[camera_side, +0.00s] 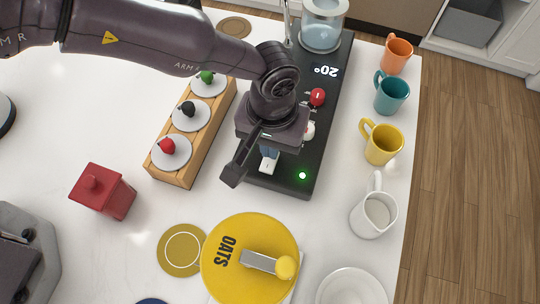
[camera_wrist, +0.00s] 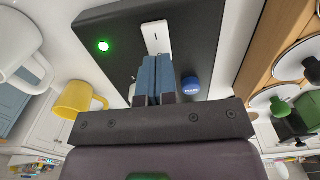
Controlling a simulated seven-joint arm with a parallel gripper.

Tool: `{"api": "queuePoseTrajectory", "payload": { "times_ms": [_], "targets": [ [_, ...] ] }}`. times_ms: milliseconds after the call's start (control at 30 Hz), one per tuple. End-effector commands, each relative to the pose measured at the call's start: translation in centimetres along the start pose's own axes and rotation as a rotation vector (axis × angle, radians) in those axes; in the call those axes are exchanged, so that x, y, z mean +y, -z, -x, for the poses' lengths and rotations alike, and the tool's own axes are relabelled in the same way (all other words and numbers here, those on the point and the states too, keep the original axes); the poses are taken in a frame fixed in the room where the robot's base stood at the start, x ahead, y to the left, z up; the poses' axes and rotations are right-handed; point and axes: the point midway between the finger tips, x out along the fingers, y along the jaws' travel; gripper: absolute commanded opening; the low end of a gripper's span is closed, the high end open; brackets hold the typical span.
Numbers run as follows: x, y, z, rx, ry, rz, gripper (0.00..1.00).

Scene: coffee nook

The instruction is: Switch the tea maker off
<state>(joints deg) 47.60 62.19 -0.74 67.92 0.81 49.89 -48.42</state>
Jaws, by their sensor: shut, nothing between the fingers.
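The tea maker is a long black unit (camera_side: 322,128) with a "20°" display and a glass vessel (camera_side: 323,25) at its far end. A green light (camera_side: 302,175) glows near its front end; it also shows in the wrist view (camera_wrist: 103,46). A white switch (camera_side: 267,167) sits beside it; in the wrist view the switch (camera_wrist: 155,37) lies just beyond my fingertips. My gripper (camera_side: 269,154) is shut and empty, over the front of the unit. Its blue fingers (camera_wrist: 157,66) point at the switch's near end. I cannot tell whether they touch it. A red knob (camera_side: 317,96) stands farther back.
A wooden rack (camera_side: 187,176) with several knobbed white lids stands left of the unit. Orange (camera_side: 397,54), teal (camera_side: 391,94), yellow (camera_side: 383,143) and white (camera_side: 374,213) mugs line the right edge. A yellow oats canister (camera_side: 232,281) and a red box (camera_side: 103,191) stand in front.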

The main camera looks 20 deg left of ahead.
Motion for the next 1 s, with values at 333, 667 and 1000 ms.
{"api": "queuePoseTrajectory", "payload": {
  "times_ms": [333,667,1000],
  "targets": [
    [0.0,0.0,3.0,0.001,-0.001,0.000,0.00],
    [0.0,0.0,5.3,0.001,0.000,0.000,0.00],
    [0.0,0.0,5.6,0.000,0.000,0.000,0.00]
  ]
}}
